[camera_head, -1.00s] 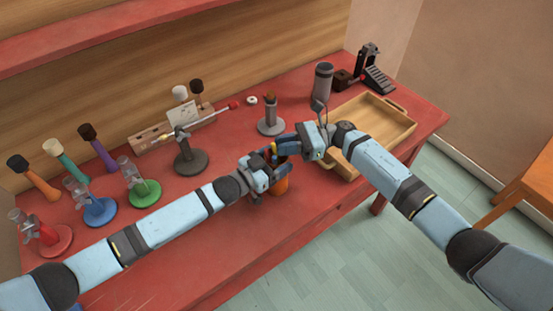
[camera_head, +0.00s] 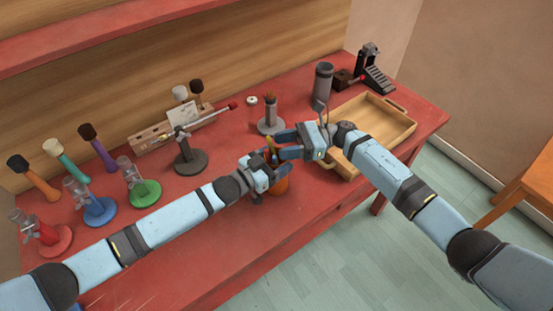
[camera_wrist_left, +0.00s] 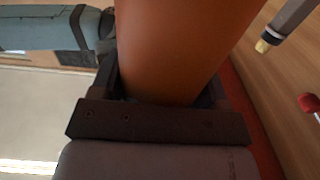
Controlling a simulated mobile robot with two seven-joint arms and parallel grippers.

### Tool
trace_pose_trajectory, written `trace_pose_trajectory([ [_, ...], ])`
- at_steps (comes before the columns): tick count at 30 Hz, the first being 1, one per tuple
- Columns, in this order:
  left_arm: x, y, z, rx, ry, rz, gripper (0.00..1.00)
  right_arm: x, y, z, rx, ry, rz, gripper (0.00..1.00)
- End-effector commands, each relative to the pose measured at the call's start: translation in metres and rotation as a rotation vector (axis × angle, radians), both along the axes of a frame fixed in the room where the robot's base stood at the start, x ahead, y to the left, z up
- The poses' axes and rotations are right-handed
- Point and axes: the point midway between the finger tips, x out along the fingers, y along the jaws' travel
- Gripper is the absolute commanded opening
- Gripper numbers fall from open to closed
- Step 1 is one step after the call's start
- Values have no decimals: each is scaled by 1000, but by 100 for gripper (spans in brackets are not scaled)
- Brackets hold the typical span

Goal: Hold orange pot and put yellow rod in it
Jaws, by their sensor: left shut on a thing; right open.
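The orange pot (camera_head: 281,186) stands upright near the middle of the red table, partly hidden by my left gripper. My left gripper (camera_head: 270,178) is shut on the pot. In the left wrist view the orange pot (camera_wrist_left: 175,45) fills the space between the fingers. The yellow rod (camera_head: 268,153) shows as a small yellow bit at the pot's mouth, beside other coloured tips; its lower part is hidden. My right gripper (camera_head: 284,144) is open and apart, just right of the pot's mouth, with nothing seen between its fingers.
A wooden tray (camera_head: 398,137) lies to the right under my right arm. A grey stand (camera_head: 270,120) and a dark stand (camera_head: 188,155) are behind the pot. Coloured stands and handles fill the table's left. The front strip of the table is clear.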

Motion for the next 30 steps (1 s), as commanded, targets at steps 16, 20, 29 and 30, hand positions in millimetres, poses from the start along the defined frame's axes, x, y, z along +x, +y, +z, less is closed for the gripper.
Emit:
trace_pose_trajectory([
  [16,0,0,0,0,0,0,40,24,-97,-1,-1,0,-3,46],
  [20,0,0,0,0,0,0,40,26,-109,0,-1,0,-1,46],
  [29,0,0,0,0,0,0,40,28,-115,0,0,0,0,46],
  [30,0,0,0,0,0,0,40,28,-115,0,0,0,0,46],
])
